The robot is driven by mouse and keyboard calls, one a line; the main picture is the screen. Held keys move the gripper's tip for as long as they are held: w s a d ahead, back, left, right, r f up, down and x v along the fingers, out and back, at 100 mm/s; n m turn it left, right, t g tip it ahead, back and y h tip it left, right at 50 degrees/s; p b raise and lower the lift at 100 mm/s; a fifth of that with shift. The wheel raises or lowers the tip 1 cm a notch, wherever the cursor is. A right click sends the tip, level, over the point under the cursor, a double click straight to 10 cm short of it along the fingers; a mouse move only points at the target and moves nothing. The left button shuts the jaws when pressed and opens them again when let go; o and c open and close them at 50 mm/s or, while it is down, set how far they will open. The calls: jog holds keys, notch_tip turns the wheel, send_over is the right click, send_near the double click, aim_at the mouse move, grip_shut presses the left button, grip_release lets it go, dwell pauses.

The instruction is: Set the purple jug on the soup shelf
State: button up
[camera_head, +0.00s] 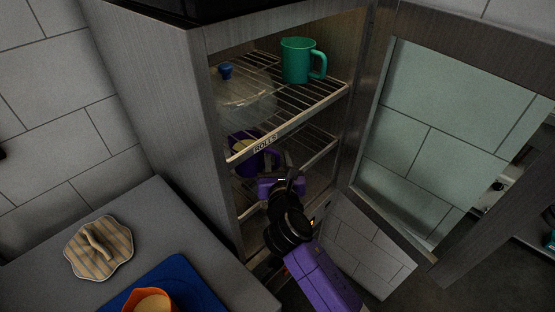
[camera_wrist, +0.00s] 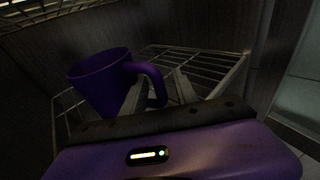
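The purple jug (camera_head: 241,158) is inside the open cabinet, below the upper shelf, and appears upright on the lower wire shelf (camera_head: 310,158). Something pale yellow shows at its mouth in the head view. In the wrist view the jug (camera_wrist: 98,84) stands at the left with its handle towards my gripper. My gripper (camera_head: 280,165) reaches into the lower compartment, to the right of the jug. In the wrist view its fingers (camera_wrist: 160,92) are apart, on either side of the handle, with a gap showing on the right. No label for a soup shelf is readable.
The upper shelf (camera_head: 290,128) has a front label that seems to read ROLLS. It bears a green jug (camera_head: 296,62) and a clear dome with a blue knob (camera_head: 226,71). The glazed door (camera_head: 450,125) stands open at right. A counter (camera_head: 165,215) with a striped pad and blue tray is at left.

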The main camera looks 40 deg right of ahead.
jog(key=shift+r, duration=0.2)
jog(key=b+v, duration=0.1)
jog(key=v, duration=1.1)
jog(key=s+a+f+m+y, duration=0.7)
jog(key=s+a+f+m, duration=0.25)
jog(key=s, duration=0.35)
jog(key=s+a+r+m+t+y, duration=0.1)
jog(key=s+r+m, duration=0.3)
jog(key=s+m, duration=0.3)
jog(key=s+a+r+m+t+y, duration=0.1)
jog(key=s+a+r+m+y, duration=0.1)
jog(key=s+m, duration=0.6)
jog(key=r+m, duration=0.1)
jog(key=m, duration=0.2)
jog(key=shift+r+m, duration=0.35)
jog(key=shift+r, duration=0.05)
jog(key=shift+d, duration=0.1)
